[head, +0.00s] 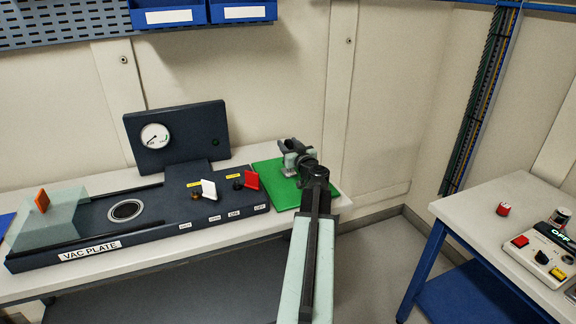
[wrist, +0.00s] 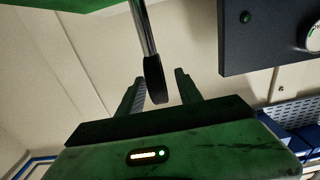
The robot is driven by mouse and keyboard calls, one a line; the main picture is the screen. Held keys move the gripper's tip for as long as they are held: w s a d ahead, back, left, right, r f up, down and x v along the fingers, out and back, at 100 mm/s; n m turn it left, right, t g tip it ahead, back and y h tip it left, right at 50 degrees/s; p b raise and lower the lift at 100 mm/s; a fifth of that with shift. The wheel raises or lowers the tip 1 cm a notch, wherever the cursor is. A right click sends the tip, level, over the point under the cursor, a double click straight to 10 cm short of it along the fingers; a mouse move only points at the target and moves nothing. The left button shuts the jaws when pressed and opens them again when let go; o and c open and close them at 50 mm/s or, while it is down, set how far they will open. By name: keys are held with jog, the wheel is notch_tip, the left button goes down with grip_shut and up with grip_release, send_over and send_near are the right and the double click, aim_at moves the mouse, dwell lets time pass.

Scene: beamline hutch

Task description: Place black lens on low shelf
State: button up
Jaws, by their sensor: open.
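My gripper (head: 291,158) reaches over the green mat (head: 263,177) at the right end of the left bench. In the wrist view my gripper (wrist: 160,80) is open, with one finger on either side of a dark, thin rounded piece (wrist: 154,82) on a metal post. This looks like the black lens seen nearly edge-on; whether the fingers touch it is unclear. In the head view I cannot pick it out from my gripper. A blue low shelf (head: 470,294) is under the right table, and a dark lower surface (head: 190,278) lies under the left bench.
The vacuum plate console (head: 160,215) with its levers and gauge panel (head: 180,137) stands left of the mat. The right table (head: 475,212) bears a red knob-like object (head: 502,208) and a control box (head: 541,253). Floor shows between bench and table.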

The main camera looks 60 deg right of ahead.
grip_shut()
dwell(1.4)
